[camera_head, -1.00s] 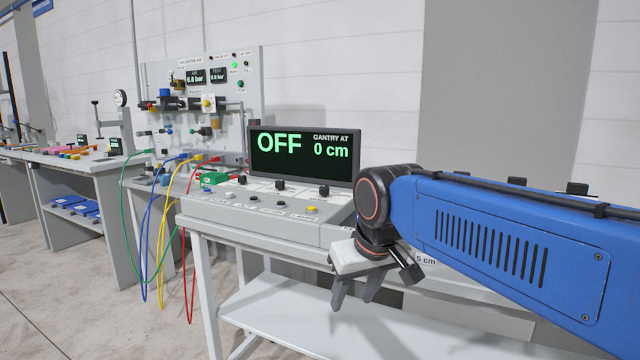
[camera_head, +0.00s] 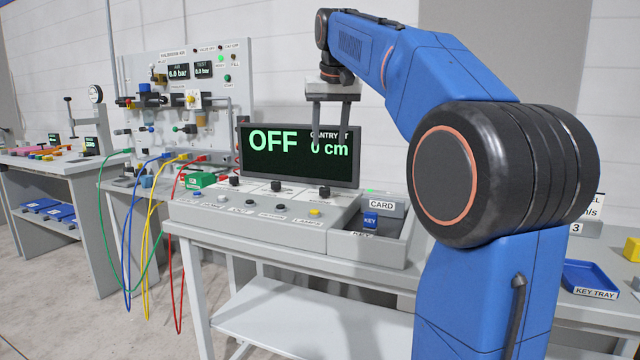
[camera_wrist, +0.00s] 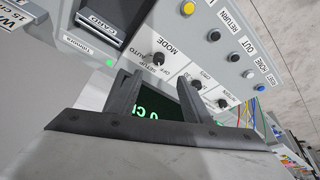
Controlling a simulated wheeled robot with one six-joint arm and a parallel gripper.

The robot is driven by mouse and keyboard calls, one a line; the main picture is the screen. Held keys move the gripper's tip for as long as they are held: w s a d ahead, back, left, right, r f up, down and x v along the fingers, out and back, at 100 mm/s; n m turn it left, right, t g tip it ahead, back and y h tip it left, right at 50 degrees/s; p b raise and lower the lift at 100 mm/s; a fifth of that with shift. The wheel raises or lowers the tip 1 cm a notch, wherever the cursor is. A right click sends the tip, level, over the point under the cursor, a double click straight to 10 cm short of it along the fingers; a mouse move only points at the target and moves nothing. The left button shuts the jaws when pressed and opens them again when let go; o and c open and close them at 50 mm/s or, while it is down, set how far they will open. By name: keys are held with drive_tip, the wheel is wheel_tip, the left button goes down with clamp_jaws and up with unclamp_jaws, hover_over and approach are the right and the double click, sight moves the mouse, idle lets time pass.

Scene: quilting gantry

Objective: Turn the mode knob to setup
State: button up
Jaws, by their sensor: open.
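The mode knob (camera_wrist: 158,58) is a small black knob with MODE, AUTO, SETUP and OFF printed around it. It is at the right end of a row of black knobs in the head view (camera_head: 324,191). Its pointer direction is too small to tell. The display (camera_head: 300,155) reads OFF and GANTRY AT 0 cm. My gripper (camera_head: 330,122) is open and empty, fingers pointing down, above the knob and overlapping the display in the head view. In the wrist view its fingertips (camera_wrist: 154,78) appear on either side of the knob's lower edge, apart from it.
The grey console (camera_head: 225,215) has several buttons, including a yellow one (camera_head: 315,212). A blue key tray (camera_head: 592,280) stands far right. Hoses hang at left.

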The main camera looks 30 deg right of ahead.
sight(325, 188)
drive_tip(key=x, duration=1.7)
drive_tip(key=shift+w+d, duration=0.2)
drive_tip(key=shift+w, duration=0.25)
drive_tip(key=shift+r, duration=0.1)
drive_tip(key=c, duration=1)
